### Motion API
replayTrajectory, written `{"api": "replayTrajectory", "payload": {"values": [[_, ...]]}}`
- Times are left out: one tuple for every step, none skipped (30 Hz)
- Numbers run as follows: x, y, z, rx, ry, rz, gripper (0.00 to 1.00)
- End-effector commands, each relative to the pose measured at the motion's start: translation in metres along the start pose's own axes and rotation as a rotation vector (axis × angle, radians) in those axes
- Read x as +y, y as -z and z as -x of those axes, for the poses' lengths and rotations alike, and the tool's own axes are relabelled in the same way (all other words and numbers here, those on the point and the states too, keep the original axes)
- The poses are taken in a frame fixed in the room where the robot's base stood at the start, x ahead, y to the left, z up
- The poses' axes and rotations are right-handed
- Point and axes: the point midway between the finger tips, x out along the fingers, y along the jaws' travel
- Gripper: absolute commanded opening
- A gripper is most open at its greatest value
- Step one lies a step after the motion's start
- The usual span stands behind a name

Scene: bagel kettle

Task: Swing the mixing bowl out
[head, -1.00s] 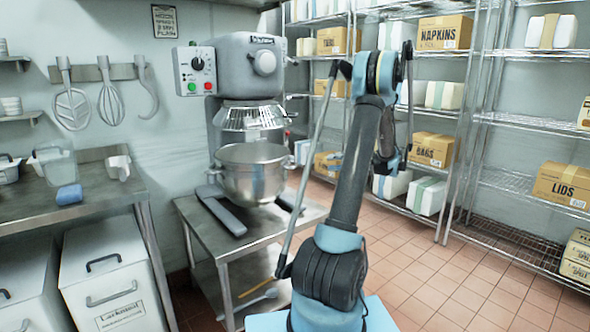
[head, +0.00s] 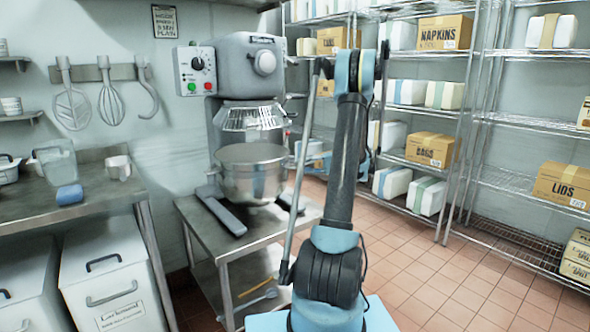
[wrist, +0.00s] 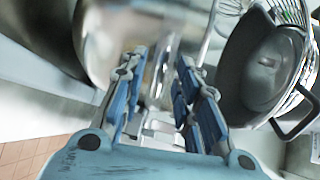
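The steel mixing bowl (head: 238,180) sits upright beneath the wire guard (head: 250,117) of the grey stand mixer (head: 240,62). My gripper is hidden in the head view. In the wrist view my gripper (wrist: 160,72) is open, with its blue fingers apart. The curved shiny bowl wall (wrist: 105,45) is just beyond the left finger. A blurred bright metal part shows between the fingers; I cannot tell whether it touches them. The dark underside of the mixer head (wrist: 262,70) and wire guard are to the right.
The mixer stands on a steel table (head: 205,242). A counter (head: 100,200) with a clear jug (head: 57,163) and blue sponge (head: 70,195) is on the left. Wire shelves (head: 480,188) with boxes line the right. The tiled floor (head: 440,285) between is clear.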

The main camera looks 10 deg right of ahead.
Motion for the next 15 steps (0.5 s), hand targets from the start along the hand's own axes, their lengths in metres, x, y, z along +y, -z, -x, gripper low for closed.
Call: {"api": "replayTrajectory", "payload": {"values": [[0.000,-0.001,-0.008,-0.002,0.000,0.000,0.29],[0.000,-0.001,-0.012,-0.002,0.000,0.000,0.29],[0.000,-0.001,-0.017,-0.002,0.000,0.000,0.29],[0.000,-0.001,-0.021,-0.002,0.000,0.000,0.29],[0.000,0.000,-0.024,-0.001,0.000,0.000,0.29],[0.000,0.000,-0.027,-0.001,0.000,0.000,0.29],[0.000,0.000,-0.029,-0.001,0.000,0.000,0.29],[0.000,0.000,-0.031,-0.001,0.000,0.000,0.29],[0.000,0.000,-0.033,-0.001,0.000,0.000,0.29],[0.000,0.000,-0.034,-0.001,0.000,0.000,0.29],[0.000,0.000,-0.035,-0.001,0.000,0.000,0.29],[0.000,0.000,-0.035,0.000,0.000,0.000,0.29],[0.000,0.000,-0.036,0.000,0.000,0.000,0.29],[0.000,0.000,-0.036,0.000,0.000,0.000,0.29],[0.000,0.000,-0.036,0.000,0.000,0.000,0.29]]}}
